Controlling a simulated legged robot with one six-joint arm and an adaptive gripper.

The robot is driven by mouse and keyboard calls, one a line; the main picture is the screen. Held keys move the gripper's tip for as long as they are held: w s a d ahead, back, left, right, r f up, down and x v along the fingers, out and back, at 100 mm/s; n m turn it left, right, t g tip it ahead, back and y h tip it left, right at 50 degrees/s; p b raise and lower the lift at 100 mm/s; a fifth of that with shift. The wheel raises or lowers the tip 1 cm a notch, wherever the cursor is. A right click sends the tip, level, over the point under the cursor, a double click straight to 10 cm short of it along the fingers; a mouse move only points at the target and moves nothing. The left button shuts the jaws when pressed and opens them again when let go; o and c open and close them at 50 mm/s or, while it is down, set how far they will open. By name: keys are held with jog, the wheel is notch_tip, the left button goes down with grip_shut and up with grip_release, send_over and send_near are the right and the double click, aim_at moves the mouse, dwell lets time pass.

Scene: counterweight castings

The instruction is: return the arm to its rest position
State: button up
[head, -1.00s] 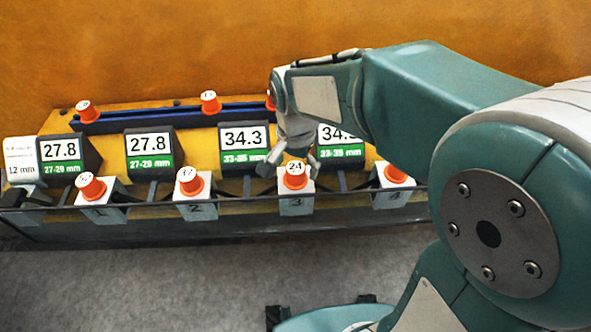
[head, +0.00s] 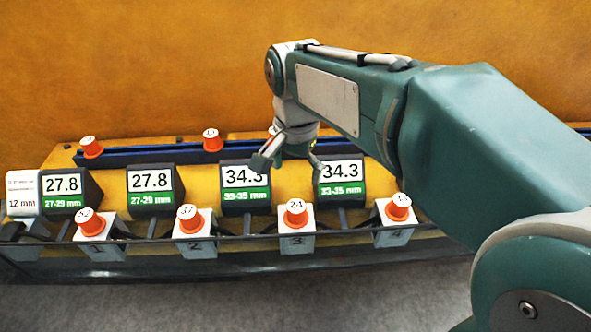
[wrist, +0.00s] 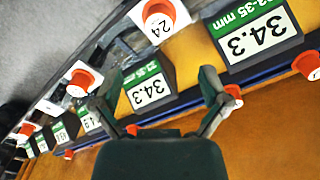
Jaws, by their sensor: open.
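My gripper (head: 289,163) is open and empty. It hangs pointing down in front of the 34.3 displays, above and behind the orange casting marked 24 (head: 295,215), apart from it. That casting sits upright on white stand 3 (head: 297,240). In the wrist view my gripper (wrist: 158,98) shows two spread fingers with nothing between them, and the casting marked 24 (wrist: 158,18) is at the top. My arm (head: 440,130) reaches in from the right and hides part of the bench behind it.
More orange castings sit on stand 1 (head: 90,222), stand 2 (head: 190,218) and stand 4 (head: 398,207). Others stand along the blue rail (head: 150,155). Several black displays (head: 150,190) stand between. A dark bar (head: 240,240) runs along the front. The orange wall (head: 130,60) is behind.

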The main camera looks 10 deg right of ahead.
jog(key=shift+d, duration=0.1)
dwell(0.4)
jog(key=s+d+f+n+t, duration=0.1)
jog(key=s+d+n+t, duration=0.4)
jog(key=s+d, duration=0.5)
jog(key=s+n, duration=0.2)
jog(key=shift+s+d+t, duration=0.25)
jog(key=shift+s+t, duration=0.05)
jog(key=shift+s, duration=0.05)
